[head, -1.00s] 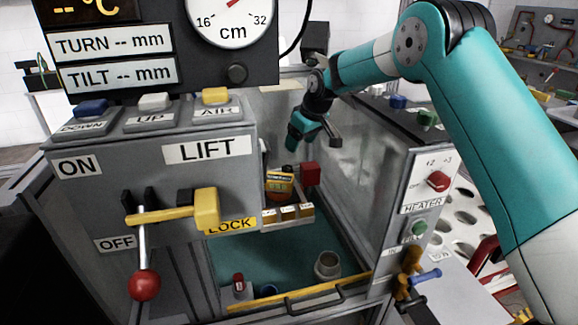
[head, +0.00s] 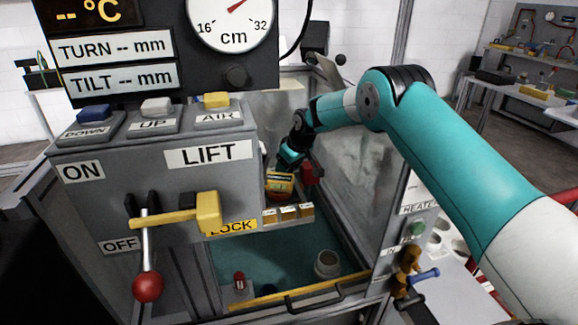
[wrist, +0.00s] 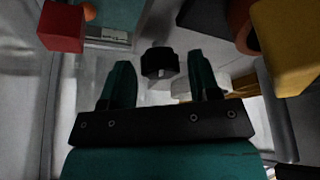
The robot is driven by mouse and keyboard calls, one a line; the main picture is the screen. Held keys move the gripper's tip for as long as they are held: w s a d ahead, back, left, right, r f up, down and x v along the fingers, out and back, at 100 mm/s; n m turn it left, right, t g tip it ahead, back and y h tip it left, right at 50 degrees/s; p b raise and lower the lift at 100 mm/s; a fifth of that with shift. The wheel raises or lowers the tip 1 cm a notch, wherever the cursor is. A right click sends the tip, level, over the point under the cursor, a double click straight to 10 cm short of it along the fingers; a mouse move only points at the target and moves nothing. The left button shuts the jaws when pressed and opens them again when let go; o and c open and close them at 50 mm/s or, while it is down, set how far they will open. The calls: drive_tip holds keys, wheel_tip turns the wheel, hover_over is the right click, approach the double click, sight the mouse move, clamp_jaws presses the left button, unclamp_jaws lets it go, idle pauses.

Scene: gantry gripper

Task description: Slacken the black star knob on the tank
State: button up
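The black knob (wrist: 158,62) shows in the wrist view, a little beyond and between my fingertips; its lobes are too dark to make out. My gripper (wrist: 160,78) is open, with its two teal fingers apart and nothing between them. In the head view my gripper (head: 288,158) is low inside the tank (head: 350,165), above and behind the yellow-labelled unit (head: 280,184). The knob cannot be made out in the head view.
A red block (head: 308,173) is close to my gripper and also shows at the wrist view's upper left (wrist: 62,26). A yellow block (wrist: 290,40) is at its upper right. The lift panel (head: 170,180) stands in front on the left. A ring-shaped cup (head: 327,264) sits on the tank floor.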

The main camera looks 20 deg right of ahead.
drive_tip(key=c, duration=0.6)
drive_tip(key=shift+w+d+f+n+y+b, duration=0.15)
drive_tip(key=shift+n+y+b, duration=0.25)
drive_tip(key=shift+n, duration=0.5)
drive_tip(key=shift+c, duration=0.2)
drive_tip(key=shift+r+n+g, duration=0.2)
drive_tip(key=shift+n+g, duration=0.1)
drive_tip(key=shift+n, duration=0.4)
drive_tip(key=o, duration=0.9)
drive_tip(key=shift+r, duration=0.1)
drive_tip(key=b+v, duration=0.1)
drive_tip(key=v, duration=1.6)
drive_tip(key=shift+d, duration=0.2)
